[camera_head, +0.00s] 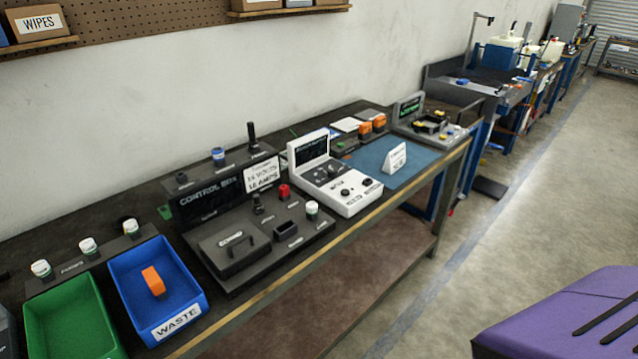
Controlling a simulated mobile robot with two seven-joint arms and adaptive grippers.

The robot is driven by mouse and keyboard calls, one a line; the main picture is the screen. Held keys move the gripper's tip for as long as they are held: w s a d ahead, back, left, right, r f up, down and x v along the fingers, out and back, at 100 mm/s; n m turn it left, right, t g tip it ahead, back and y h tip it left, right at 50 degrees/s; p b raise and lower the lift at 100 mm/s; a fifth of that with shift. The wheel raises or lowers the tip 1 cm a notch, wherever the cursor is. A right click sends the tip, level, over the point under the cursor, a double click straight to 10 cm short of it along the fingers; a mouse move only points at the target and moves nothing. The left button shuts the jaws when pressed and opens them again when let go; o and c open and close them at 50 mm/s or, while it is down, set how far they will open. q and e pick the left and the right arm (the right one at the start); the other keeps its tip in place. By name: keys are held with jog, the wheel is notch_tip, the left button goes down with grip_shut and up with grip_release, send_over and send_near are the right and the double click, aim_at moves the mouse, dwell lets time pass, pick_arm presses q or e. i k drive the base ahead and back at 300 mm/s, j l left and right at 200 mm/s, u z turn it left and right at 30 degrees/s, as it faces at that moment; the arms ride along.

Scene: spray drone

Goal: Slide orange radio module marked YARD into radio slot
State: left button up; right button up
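Two small orange-topped modules (372,125) stand side by side toward the far part of the bench, behind the blue mat; their markings are too small to read. Another orange piece (153,281) lies in the blue WASTE tray (126,257); no YARD mark is readable on it. The black control box (240,235) stands in the middle of the bench with a label, a handle and knobs. A dark rectangular opening (287,232) shows on its top; I cannot tell if it is the radio slot. Neither gripper is in view.
A green tray (75,316) stands left of the WASTE tray. A white instrument (335,180), a blue mat (378,163) with a white card (394,158), and a grey unit (430,125) line the bench. A purple block (570,320) is at bottom right. The floor between is clear.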

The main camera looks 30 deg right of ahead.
aim_at(364, 128)
jog(key=i+l, duration=0.1)
jog(key=l, duration=0.65)
jog(key=l+u, duration=0.15)
jog(key=l, duration=0.4)
jog(key=i+l+u, duration=0.2)
jog(key=l, duration=0.35)
jog(key=k+l+u, duration=0.15)
jog(key=l, duration=0.35)
jog(key=l+u, duration=0.15)
jog(key=l, duration=0.4)
jog(key=l+u, duration=0.2)
jog(key=l, duration=0.35)
jog(key=k+l+u, duration=0.15)
jog(key=l, duration=0.4)
jog(key=l+u, duration=0.15)
jog(key=l, duration=0.35)
jog(key=k+l+u, duration=0.2)
jog(key=l, duration=0.3)
jog(key=k+l+u, duration=0.1)
jog(key=l, duration=0.35)
jog(key=k+l, duration=0.25)
jog(key=l, duration=0.15)
jog(key=k+l+u, duration=0.15)
jog(key=l, duration=0.25)
